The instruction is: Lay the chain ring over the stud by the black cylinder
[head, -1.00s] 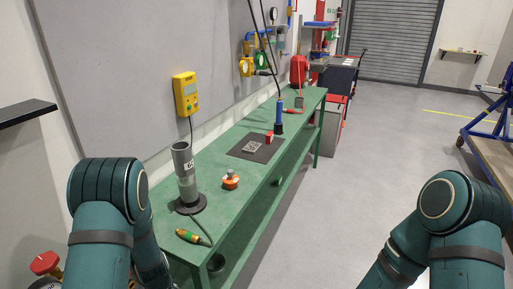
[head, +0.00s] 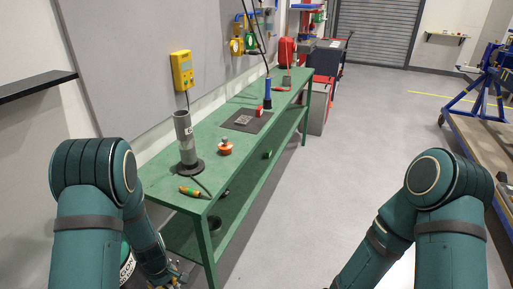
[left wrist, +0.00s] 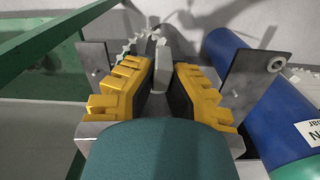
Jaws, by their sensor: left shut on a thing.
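In the left wrist view my left gripper (left wrist: 163,85) has yellow ridged fingers, shut on a small grey piece (left wrist: 162,60) that seems to be the end of the chain, its ring. Grey chain links (left wrist: 138,44) show just beyond the left fingertip. I cannot make out the stud or identify the black cylinder for sure. My right gripper is out of view.
The green bench (head: 165,178) runs along the wall, with a grey tube (head: 184,140) on a black base, an orange-capped item (head: 225,147) and a green-orange tool (head: 190,191). More chain (left wrist: 302,77) shows at the right of the wrist view.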

